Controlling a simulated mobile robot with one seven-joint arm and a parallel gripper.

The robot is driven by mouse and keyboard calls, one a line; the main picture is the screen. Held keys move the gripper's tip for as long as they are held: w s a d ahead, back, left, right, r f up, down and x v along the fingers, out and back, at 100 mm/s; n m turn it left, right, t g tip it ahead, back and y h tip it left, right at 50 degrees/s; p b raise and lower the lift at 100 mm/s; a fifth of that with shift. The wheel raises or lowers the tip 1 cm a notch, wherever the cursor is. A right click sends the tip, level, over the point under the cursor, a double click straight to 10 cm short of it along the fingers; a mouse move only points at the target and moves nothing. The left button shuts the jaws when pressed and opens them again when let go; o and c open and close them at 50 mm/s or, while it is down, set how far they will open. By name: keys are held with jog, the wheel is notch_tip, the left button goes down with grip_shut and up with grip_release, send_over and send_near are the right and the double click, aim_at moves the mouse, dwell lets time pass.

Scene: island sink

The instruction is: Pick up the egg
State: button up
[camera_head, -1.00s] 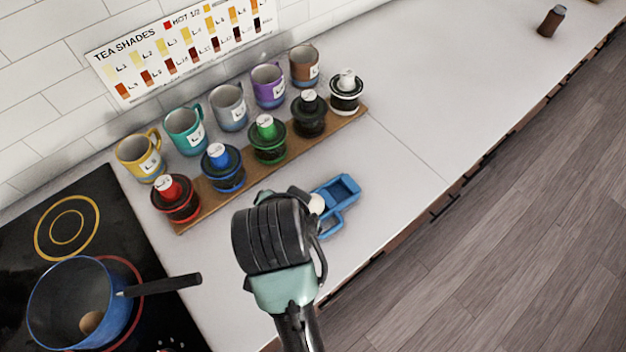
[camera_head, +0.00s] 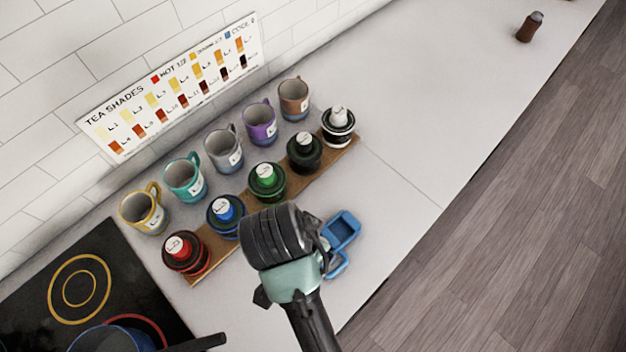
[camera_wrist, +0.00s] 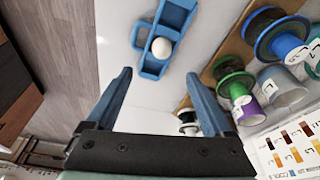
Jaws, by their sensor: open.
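A white egg (camera_wrist: 161,48) sits in a compartment of a blue holder (camera_wrist: 174,18) on the counter in the wrist view. In the head view the blue holder (camera_head: 343,228) shows just right of my gripper, and the egg is hidden behind my gripper. My gripper (camera_wrist: 160,92) is open and empty. Its two blue fingers stand apart in the wrist view, with the egg beyond the fingertips, roughly centred between them and not touched. In the head view my wrist covers the fingers.
A wooden board (camera_head: 215,241) with several lidded coloured jars and a row of mugs stands left of the holder. A blue pot (camera_head: 112,338) sits on the black stove (camera_head: 62,262) at the lower left. A brown bottle (camera_head: 530,27) stands far right. The counter between is clear.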

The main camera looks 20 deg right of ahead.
jog(key=x, duration=0.5)
jog(key=shift+s+d+f+p, duration=0.15)
jog(key=shift+s+f+p, duration=0.2)
jog(key=shift+w+d+f+p, duration=0.1)
jog(key=shift+w+f+p, duration=0.15)
jog(key=shift+f, duration=0.3)
jog(key=shift+w+d+f+p, duration=0.1)
jog(key=shift+w+f, duration=0.15)
jog(key=shift+f, duration=0.3)
jog(key=shift+w+p+x, duration=0.15)
jog(key=shift+p+x, duration=0.05)
jog(key=shift+x, duration=0.85)
jog(key=shift+w+p+x, duration=0.1)
jog(key=shift+p+x, duration=0.1)
jog(key=shift+x, duration=0.8)
jog(key=c, duration=0.9)
jog(key=shift+o, duration=0.2)
jog(key=shift+r, duration=0.15)
